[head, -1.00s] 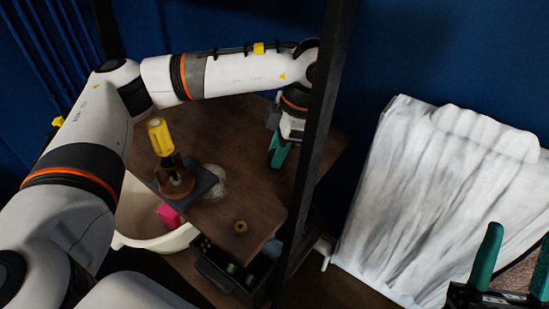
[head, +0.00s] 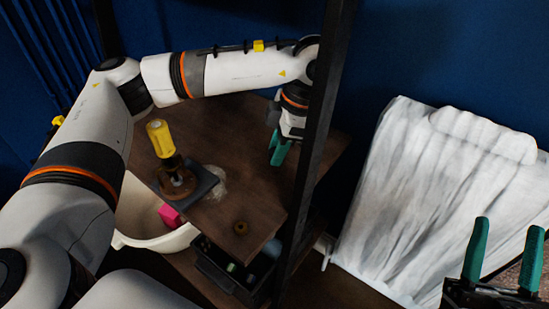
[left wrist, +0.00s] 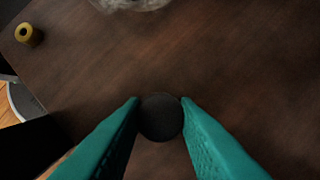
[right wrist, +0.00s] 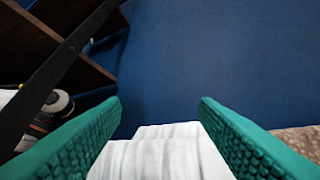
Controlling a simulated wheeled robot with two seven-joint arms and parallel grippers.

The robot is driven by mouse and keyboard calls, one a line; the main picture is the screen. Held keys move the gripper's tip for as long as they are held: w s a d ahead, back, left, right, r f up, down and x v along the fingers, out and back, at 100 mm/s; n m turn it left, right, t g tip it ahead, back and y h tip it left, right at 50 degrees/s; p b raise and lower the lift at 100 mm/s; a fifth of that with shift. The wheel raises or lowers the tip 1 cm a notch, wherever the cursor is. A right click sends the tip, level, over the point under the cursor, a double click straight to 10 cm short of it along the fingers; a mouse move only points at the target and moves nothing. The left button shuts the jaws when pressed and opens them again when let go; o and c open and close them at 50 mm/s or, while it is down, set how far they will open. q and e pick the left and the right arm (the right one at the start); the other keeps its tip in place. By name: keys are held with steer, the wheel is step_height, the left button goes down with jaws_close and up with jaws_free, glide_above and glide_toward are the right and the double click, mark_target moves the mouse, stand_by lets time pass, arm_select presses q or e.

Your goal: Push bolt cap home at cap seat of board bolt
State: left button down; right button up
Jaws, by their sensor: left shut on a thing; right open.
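My left gripper (head: 280,152) is over the far right part of the brown wooden board (head: 262,190). In the left wrist view the left gripper (left wrist: 160,100) is shut on a dark round disc, which looks like the bolt cap (left wrist: 161,119). I cannot tell how high above the wood it is. A small brass ring with a dark hole (head: 240,228) sits near the board's front edge, and it also shows in the left wrist view (left wrist: 28,35). I cannot make out the board bolt or its cap seat for certain. My right gripper (head: 503,258) is open and empty at the lower right.
A yellow-handled tool (head: 160,138) stands in a brown fitting on a dark square pad (head: 205,185). A white basin (head: 150,240) holding a pink block (head: 170,215) is below left. A dark post (head: 318,150) rises beside the left gripper. A white draped cloth (head: 425,200) is at right.

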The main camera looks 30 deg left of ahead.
arm_select(q)
steer(key=shift+r+p, duration=0.55)
steer(key=shift+r, duration=0.2)
steer(key=shift+r+p, duration=0.5)
steer(key=shift+r, duration=0.15)
arm_select(e)
steer(key=w+f+g+h, duration=0.2)
steer(key=w+f+g, duration=0.1)
steer(key=f+g, duration=0.2)
steer(key=shift+w+f, duration=0.25)
steer(key=shift+f, duration=0.6)
steer(key=shift+d, duration=0.1)
steer(key=c, duration=0.3)
arm_select(q)
steer(key=shift+s+a, duration=0.1)
steer(key=shift+a, duration=0.05)
arm_select(e)
steer(key=shift+w+g, duration=0.1)
steer(key=shift+g, duration=0.2)
steer(key=shift+c, duration=0.5)
